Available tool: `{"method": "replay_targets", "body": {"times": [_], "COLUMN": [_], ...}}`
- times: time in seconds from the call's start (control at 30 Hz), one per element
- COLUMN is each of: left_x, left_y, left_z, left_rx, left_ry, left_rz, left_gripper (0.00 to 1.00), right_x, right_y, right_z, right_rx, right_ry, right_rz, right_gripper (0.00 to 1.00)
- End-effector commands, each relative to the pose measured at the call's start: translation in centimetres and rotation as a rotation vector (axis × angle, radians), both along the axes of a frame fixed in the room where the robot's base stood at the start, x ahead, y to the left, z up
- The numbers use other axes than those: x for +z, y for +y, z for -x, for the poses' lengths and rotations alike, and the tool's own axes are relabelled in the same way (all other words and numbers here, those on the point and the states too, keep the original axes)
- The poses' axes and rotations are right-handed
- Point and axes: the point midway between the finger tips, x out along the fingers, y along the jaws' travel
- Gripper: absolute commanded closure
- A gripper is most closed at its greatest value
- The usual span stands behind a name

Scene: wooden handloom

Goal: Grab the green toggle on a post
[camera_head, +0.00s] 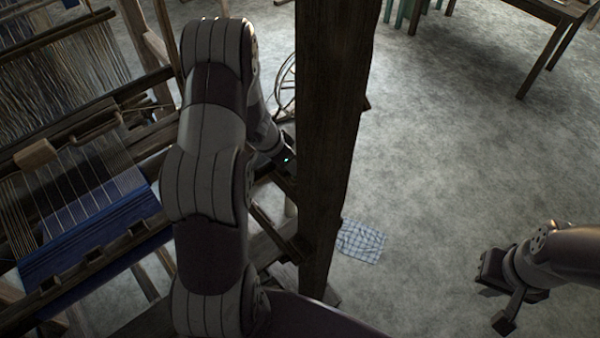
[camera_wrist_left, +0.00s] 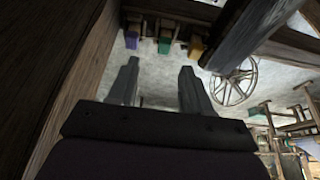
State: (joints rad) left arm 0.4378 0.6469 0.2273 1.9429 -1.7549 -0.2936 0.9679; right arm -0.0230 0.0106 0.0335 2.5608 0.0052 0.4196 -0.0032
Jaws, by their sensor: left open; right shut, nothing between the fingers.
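In the left wrist view a small green piece (camera_wrist_left: 164,46), which looks like the green toggle, sits at the top between a purple piece (camera_wrist_left: 131,39) and a yellow piece (camera_wrist_left: 196,47). My left gripper (camera_wrist_left: 159,68) is open and empty. Its fingers point toward the green piece, which appears beyond the gap between the tips, apart from them. In the head view a thick wooden post hides the left gripper, and I cannot make out the green toggle there. My right gripper (camera_head: 497,303) is shut and empty at the lower right, over bare floor.
The wooden post (camera_head: 335,120) stands right beside my left forearm. The loom with blue cloth (camera_head: 95,235) fills the left. A spoked wheel (camera_wrist_left: 233,84) is right of the left fingers. A checked cloth (camera_head: 360,241) lies on the floor. The floor at right is mostly clear.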

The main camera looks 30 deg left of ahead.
Motion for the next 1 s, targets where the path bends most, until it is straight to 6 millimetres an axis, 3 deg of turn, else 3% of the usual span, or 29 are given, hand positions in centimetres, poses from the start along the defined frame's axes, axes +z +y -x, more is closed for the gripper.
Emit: {"method": "replay_targets", "body": {"times": [0.03,0.23,0.4,0.7,0.73,0.87,1.0], "left_x": [-1.3,-3.4,-6.3,-7.2,-7.2,-7.1,-7.2], "left_y": [-0.2,-0.4,-0.5,-0.7,-0.7,-0.7,-0.7], "left_z": [-0.4,-1.4,-2.8,-3.3,-3.3,-3.3,-3.2], "left_rx": [-0.001,0.0,0.0,0.001,0.001,0.001,0.001], "left_ry": [0.0,0.0,0.001,-0.001,-0.001,-0.001,-0.001], "left_rz": [0.0,0.0,0.0,-0.003,-0.003,-0.003,-0.003], "left_gripper": [0.51,0.51,0.51,0.51,0.54,0.97,1.0], "right_x": [-0.8,-1.2,-1.7,-1.7,-1.7,-1.8,-1.8], "right_y": [0.0,0.0,0.0,0.0,0.0,0.0,0.0], "right_z": [0.0,0.0,0.0,0.0,0.0,0.0,0.0], "right_rx": [0.0,0.0,0.0,0.0,0.0,0.0,0.0], "right_ry": [0.0,-0.001,-0.001,-0.001,-0.001,-0.001,-0.001], "right_rz": [0.0,0.0,0.0,0.0,0.0,0.0,0.0], "right_gripper": [1.0,1.0,1.0,1.0,1.0,1.0,1.0]}}
